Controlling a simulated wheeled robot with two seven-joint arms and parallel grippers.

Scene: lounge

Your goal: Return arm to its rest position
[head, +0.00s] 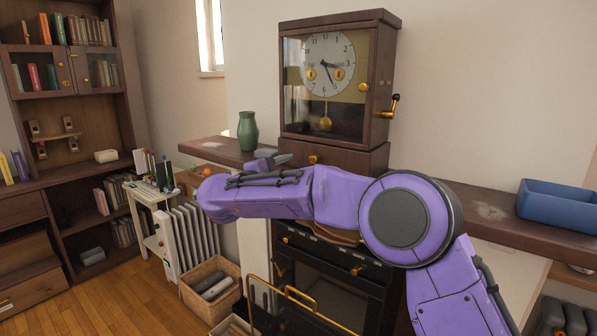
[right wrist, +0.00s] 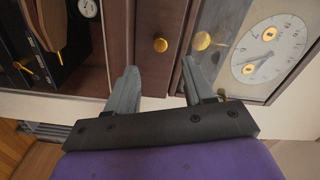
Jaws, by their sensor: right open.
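My purple right arm (head: 330,192) reaches in from the lower right, bends at a large round joint, and stretches left in front of the mantel shelf. My right gripper (head: 266,158) shows partly behind the forearm, near the base of the wooden clock (head: 326,75). In the right wrist view, the right gripper (right wrist: 160,85) has its two grey fingers spread apart with nothing between them. Beyond them are a dark wooden drawer front with a brass knob (right wrist: 160,45) and the clock face (right wrist: 268,48). My left gripper is not in view.
A green vase (head: 248,131) stands on the shelf left of the clock. A blue bin (head: 558,205) sits at the shelf's right. Below are a black stove (head: 325,290), a wicker basket (head: 207,303) and a white radiator (head: 190,240). Wooden floor lies open at lower left.

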